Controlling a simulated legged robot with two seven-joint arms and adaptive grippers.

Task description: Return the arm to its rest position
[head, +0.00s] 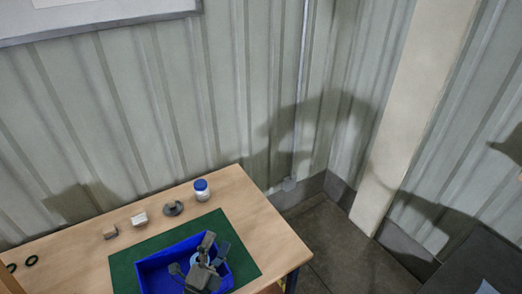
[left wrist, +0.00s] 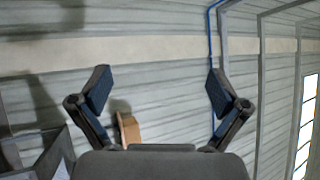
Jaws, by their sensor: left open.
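My left gripper (head: 203,260) shows in the head view in front of the blue bin (head: 146,276), hiding part of its inside. In the left wrist view, the gripper (left wrist: 160,79) is open, its two dark fingers spread apart, with nothing between the tips. That camera faces the ribbed wall. Small pale and grey shapes show around the gripper in the head view; I cannot tell whether any is a filter cartridge. My right gripper cannot be made out.
The bin sits on a green mat (head: 126,272) on the wooden table (head: 240,205). Behind are a blue-lidded white jar (head: 202,190), a dark grey round part (head: 173,209), a white block (head: 139,218) and a tan block (head: 110,231). Black rings (head: 31,260) lie left.

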